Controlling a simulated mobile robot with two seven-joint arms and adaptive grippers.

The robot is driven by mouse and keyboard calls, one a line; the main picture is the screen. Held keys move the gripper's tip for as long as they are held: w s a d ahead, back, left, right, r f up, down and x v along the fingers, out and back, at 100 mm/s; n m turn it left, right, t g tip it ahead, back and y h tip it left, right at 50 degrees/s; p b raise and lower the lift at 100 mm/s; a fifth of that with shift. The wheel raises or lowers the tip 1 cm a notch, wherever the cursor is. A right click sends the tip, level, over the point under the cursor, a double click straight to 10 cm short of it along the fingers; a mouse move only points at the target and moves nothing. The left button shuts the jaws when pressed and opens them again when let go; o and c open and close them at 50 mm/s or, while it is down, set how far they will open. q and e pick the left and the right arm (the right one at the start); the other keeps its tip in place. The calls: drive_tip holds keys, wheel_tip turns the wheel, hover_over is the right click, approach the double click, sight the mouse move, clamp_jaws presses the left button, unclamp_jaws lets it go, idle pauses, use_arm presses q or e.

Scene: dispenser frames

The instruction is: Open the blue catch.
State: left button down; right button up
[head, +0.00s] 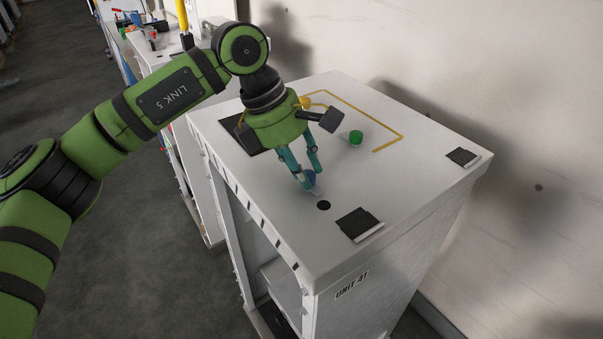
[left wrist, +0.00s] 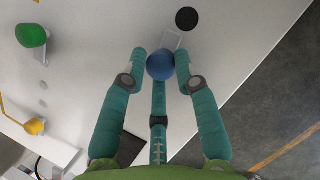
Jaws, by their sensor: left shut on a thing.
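The blue catch shows as a round blue knob (left wrist: 160,66) in the left wrist view, on a small clear or pale plate on the white cabinet top. In the head view the blue catch (head: 310,179) is partly hidden by the fingers. My left gripper (left wrist: 161,57) has its teal fingertips closed on both sides of the knob. In the head view my left gripper (head: 308,179) points down at the cabinet top from above. My right gripper is not in view.
A green knob (head: 355,137) and a yellow knob (head: 305,102) stand on the same white cabinet (head: 420,165). A black round spot (head: 323,205) lies just beyond the blue catch. Dark pads (head: 358,223) sit near the front edge. A wall is at the right.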

use_arm(q)
drive_tip(key=n+t+b, duration=0.1)
drive_tip(key=n+b, duration=0.2)
drive_tip(key=n+t+b, duration=0.1)
drive_tip(key=n+b, duration=0.2)
drive_tip(key=b, duration=0.1)
drive_tip(key=n+t+y+b, duration=0.1)
drive_tip(key=n+b, duration=0.2)
drive_tip(key=b, duration=0.1)
drive_tip(key=shift+s+d+f, duration=0.25)
drive_tip(key=shift+s, duration=0.1)
drive_tip(key=n+t+y+b, duration=0.1)
drive_tip(key=n+b, duration=0.2)
drive_tip(key=n, duration=0.1)
drive_tip(key=shift+s+r, duration=0.1)
drive_tip(key=shift+r, duration=0.05)
drive_tip(key=shift+d+r+n+y+b, duration=0.1)
drive_tip(key=shift+r+n+y+b, duration=0.1)
drive_tip(key=shift+n+y+b, duration=0.95)
drive_tip(key=shift+n+t+h, duration=0.3)
drive_tip(key=shift+n+h, duration=0.05)
drive_tip(key=shift+n, duration=0.1)
drive_tip(key=shift+r, duration=0.1)
drive_tip(key=c, duration=1)
unclamp_jaws()
drive_tip(key=shift+w+d, duration=0.1)
drive_tip(key=shift+w, duration=0.1)
drive_tip(key=v, duration=1.1)
drive_tip(key=shift+s+r, duration=0.15)
drive_tip(key=shift+r, duration=0.2)
